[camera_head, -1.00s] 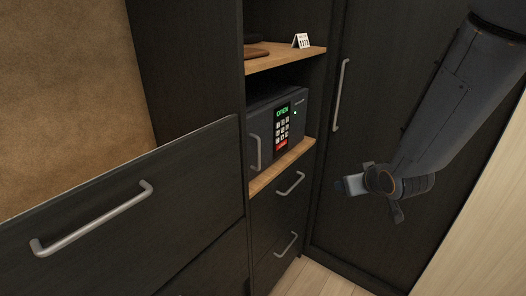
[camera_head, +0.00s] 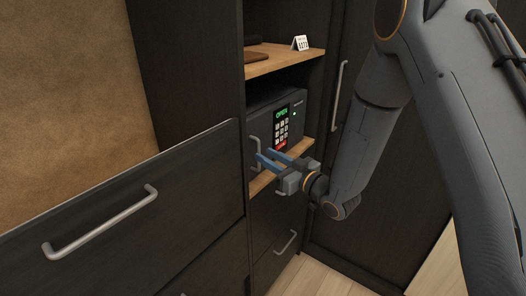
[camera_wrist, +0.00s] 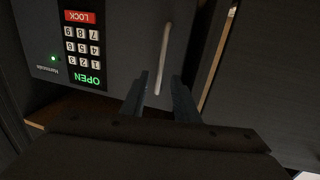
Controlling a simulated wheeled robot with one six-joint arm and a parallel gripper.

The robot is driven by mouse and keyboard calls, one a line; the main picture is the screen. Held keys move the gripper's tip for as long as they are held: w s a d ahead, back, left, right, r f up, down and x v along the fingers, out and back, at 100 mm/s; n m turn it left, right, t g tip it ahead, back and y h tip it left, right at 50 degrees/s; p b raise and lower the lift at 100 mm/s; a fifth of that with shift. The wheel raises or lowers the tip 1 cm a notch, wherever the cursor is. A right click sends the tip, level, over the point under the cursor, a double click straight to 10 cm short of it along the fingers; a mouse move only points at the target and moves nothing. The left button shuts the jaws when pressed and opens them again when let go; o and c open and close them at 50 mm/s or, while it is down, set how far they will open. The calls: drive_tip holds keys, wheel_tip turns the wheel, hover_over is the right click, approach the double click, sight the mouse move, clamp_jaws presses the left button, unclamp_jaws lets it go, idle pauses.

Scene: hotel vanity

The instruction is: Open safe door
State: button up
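The dark grey safe (camera_head: 266,117) sits on a wooden shelf in the dark cabinet, and its door looks closed. Its keypad panel (camera_head: 282,125) shows green OPEN text and a lit green dot. The safe's vertical bar handle (camera_head: 254,151) is at the door's left side. My gripper (camera_head: 264,159) is in front of the lower part of the handle, fingers apart. In the wrist view my gripper (camera_wrist: 160,98) is open, with the handle (camera_wrist: 164,58) reaching in the picture down between the two fingers. I cannot tell whether either finger touches it.
The wooden shelf (camera_head: 262,184) lies just under the safe. An upper shelf (camera_head: 285,58) holds a small white card (camera_head: 300,43) and a brown item. A drawer (camera_head: 140,215) juts at left with a bar handle. A tall door handle (camera_head: 338,95) is at right.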

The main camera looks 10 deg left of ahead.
drive_tip(key=shift+p+x, duration=0.35)
drive_tip(key=shift+x, duration=1.1)
drive_tip(key=shift+c, duration=0.4)
clamp_jaws()
